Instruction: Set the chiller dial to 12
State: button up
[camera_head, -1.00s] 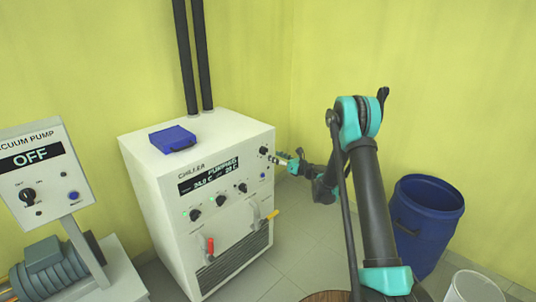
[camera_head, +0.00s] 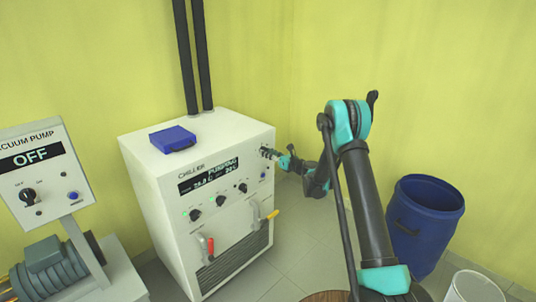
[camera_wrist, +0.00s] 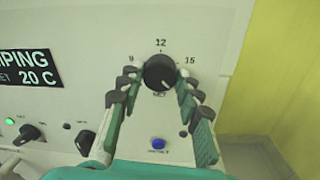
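The white chiller (camera_head: 205,255) stands left of centre in the head view. Its dial, a round black knob (camera_wrist: 159,72), is in the wrist view, with 9, 12 and 15 printed around its top. A pale mark shows on the knob's lower right, but the setting is hard to read. My gripper (camera_wrist: 158,79) has one finger on each side of the knob, with small gaps seeming to show. In the head view my gripper (camera_head: 268,153) is at the upper right of the chiller front and hides the dial.
The chiller display (camera_wrist: 28,69) shows 20 C. Other black knobs (camera_head: 221,201), a blue button (camera_wrist: 158,143) and red and yellow handled valves are on the same front. A blue case (camera_head: 172,139) lies on top. A blue barrel (camera_head: 428,225) stands right of my arm.

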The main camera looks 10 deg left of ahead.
jog(key=c, duration=0.3)
jog(key=n, duration=1.2)
jog(key=n+t+h, duration=0.1)
jog(key=n, duration=1.2)
jog(key=shift+s+a+n, duration=0.1)
jog(key=shift+s+n, duration=0.05)
jog(key=shift+n, duration=0.15)
dwell(0.4)
